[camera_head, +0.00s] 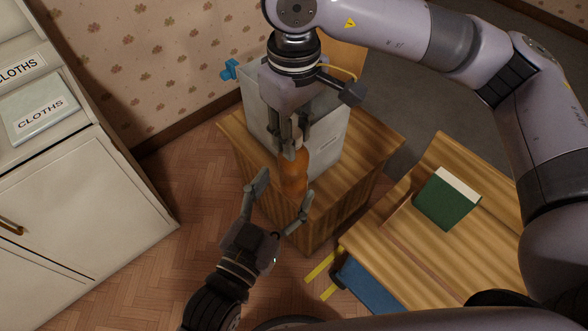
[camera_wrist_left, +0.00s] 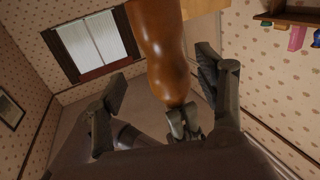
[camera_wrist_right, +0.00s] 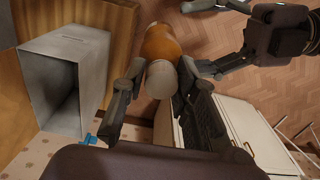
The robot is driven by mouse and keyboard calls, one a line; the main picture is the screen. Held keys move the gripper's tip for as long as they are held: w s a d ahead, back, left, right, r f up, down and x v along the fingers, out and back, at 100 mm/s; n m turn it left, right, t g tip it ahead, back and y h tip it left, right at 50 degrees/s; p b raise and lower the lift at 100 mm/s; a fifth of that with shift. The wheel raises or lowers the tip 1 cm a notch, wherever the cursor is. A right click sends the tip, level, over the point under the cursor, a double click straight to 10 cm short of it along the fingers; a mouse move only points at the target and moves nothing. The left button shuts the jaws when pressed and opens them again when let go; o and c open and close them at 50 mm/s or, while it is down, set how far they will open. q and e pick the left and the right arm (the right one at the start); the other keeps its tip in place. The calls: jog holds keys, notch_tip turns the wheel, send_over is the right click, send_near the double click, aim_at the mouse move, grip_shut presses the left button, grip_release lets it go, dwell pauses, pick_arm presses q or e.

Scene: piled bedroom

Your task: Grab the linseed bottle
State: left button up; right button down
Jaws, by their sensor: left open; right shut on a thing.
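The linseed bottle (camera_head: 292,174) is orange-brown with a whitish cap. My right gripper (camera_head: 291,142) is shut on its top end from above. In the right wrist view the white cap (camera_wrist_right: 161,80) and orange body (camera_wrist_right: 160,43) show between the fingers (camera_wrist_right: 155,90). My left gripper (camera_head: 279,203) is open below, its fingers spread on either side of the bottle's lower part. In the left wrist view the bottle (camera_wrist_left: 167,55) passes between the open fingers (camera_wrist_left: 155,85). I cannot tell whether they touch it. No label is readable.
A grey open box (camera_head: 330,138) stands on a wooden cabinet (camera_head: 365,147) right behind the bottle. A wooden desk (camera_head: 450,265) with a green book (camera_head: 446,203) is at the right. A white cupboard (camera_head: 90,205) stands at the left. The floor (camera_head: 185,245) between is clear.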

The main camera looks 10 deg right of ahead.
aim_at(292, 178)
pick_arm(q)
jog(key=x, duration=0.6)
jog(key=shift+s, duration=0.1)
jog(key=shift+d, duration=0.15)
jog(key=c, duration=1.5)
pick_arm(e)
jog(key=shift+a, duration=0.1)
pick_arm(q)
jog(key=shift+o, duration=0.2)
pick_arm(e)
jog(key=c, duration=1.6)
grip_release()
pick_arm(q)
jog(key=shift+c, duration=0.2)
pick_arm(e)
jog(key=o, duration=0.4)
jog(key=shift+r, duration=0.1)
